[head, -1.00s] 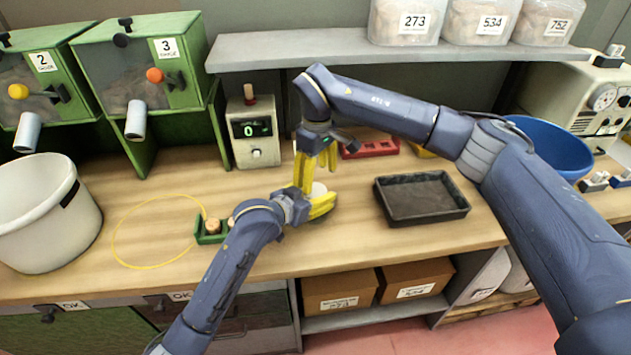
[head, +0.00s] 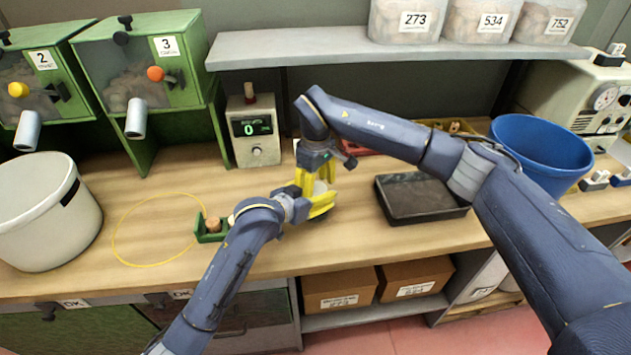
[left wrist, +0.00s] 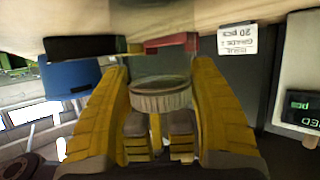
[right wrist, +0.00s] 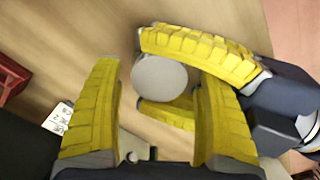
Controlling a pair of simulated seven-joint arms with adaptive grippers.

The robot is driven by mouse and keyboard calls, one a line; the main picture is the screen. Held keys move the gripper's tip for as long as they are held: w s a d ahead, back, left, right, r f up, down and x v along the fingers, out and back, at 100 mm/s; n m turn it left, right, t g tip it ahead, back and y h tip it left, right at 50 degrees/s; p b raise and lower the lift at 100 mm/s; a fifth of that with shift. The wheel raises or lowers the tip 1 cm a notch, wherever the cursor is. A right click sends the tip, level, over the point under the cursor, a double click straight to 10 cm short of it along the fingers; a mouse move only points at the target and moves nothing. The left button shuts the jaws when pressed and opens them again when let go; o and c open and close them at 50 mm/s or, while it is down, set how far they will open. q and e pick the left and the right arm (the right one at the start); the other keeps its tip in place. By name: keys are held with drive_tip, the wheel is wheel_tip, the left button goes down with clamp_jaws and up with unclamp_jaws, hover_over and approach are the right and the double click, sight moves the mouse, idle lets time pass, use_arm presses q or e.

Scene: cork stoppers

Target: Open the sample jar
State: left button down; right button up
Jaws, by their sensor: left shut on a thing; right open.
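The sample jar (head: 320,187) stands on the bench, mostly hidden by my grippers in the head view. In the left wrist view its ribbed, pale round lid (left wrist: 160,97) sits between my left fingers. My left gripper (head: 318,203) is shut on the jar from the side. In the right wrist view the lid shows as a plain pale disc (right wrist: 159,78), with left gripper fingers on both sides of the jar. My right gripper (head: 315,178) points down above the jar, open, with its fingers spread to either side of the lid; I see no contact.
A green holder (head: 204,238) with cork stoppers (head: 213,226) lies left of the jar, partly behind my left arm. A black tray (head: 435,212) is to the right. A yellow ring (head: 122,212) marks bare bench at left.

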use_arm(q)
drive_tip(key=shift+s+f, duration=0.1)
drive_tip(key=shift+f, duration=0.3)
use_arm(e)
drive_tip(key=shift+f, duration=0.15)
drive_tip(key=shift+c, duration=0.4)
drive_tip(key=c, duration=1.3)
drive_tip(key=o, duration=1.3)
